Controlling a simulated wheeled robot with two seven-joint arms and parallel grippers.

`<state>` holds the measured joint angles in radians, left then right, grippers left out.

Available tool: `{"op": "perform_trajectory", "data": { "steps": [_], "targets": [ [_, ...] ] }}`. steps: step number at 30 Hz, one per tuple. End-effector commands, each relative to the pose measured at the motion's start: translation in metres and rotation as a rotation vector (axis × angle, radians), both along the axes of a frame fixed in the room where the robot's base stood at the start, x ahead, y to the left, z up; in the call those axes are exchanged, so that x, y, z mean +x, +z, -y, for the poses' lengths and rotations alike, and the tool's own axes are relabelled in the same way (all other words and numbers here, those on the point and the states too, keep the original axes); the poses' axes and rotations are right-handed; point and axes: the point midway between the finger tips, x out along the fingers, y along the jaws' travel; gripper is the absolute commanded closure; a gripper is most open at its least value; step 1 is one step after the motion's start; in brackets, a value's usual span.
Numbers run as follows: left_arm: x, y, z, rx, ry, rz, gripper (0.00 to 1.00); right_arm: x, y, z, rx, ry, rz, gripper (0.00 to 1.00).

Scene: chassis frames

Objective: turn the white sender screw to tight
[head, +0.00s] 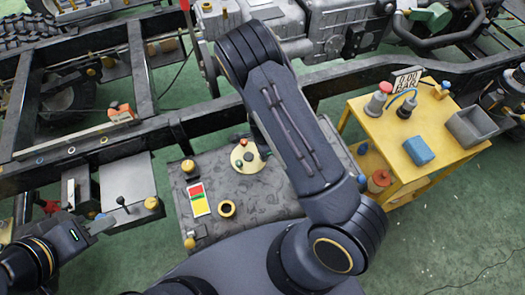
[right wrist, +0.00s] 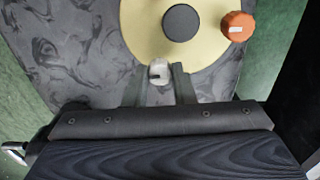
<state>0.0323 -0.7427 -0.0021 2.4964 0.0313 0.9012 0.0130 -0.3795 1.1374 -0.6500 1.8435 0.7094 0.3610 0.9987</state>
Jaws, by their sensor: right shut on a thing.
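The white sender screw (right wrist: 159,70) sits at the edge of a cream-yellow round plate (right wrist: 135,25) in the right wrist view. It has a dark slot mark on its face. My right gripper (right wrist: 159,82) is shut on the screw, one finger on each side. In the head view the plate (head: 240,160) lies on the grey mottled tank (head: 265,197), and my right arm hides the right gripper. My left gripper (head: 102,226) is at the lower left, away from the tank; its jaw gap is not clear.
A black knob (right wrist: 182,22) and an orange cap (right wrist: 237,26) sit close to the screw. A yellow cart (head: 436,140) with a blue block (head: 419,150) stands right.

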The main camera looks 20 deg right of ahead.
Motion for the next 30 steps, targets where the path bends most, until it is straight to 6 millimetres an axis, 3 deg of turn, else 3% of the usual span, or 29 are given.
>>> {"op": "perform_trajectory", "data": {
  "steps": [17, 18, 22, 30],
  "targets": [
    [0.0, 0.0009, 0.0, 0.0, 0.0, 0.0, 0.64, 0.0002, 0.0002, -0.0005, 0.001, -0.03, 0.0, 1.0],
    [0.0, 0.0008, 0.0, 0.0, 0.0, 0.0, 0.64, 0.0002, 0.0002, -0.0004, 0.001, -0.03, 0.0, 0.72],
    [0.0, 0.0008, 0.0, 0.0, 0.0, 0.0, 0.64, 0.0002, 0.0001, -0.0004, 0.001, -0.029, 0.0, 0.55],
    [0.0, 0.0009, 0.0, 0.0, 0.0, 0.0, 0.64, 0.0003, 0.0008, -0.0002, 0.0, -0.028, 0.001, 0.55]
  ]
}}
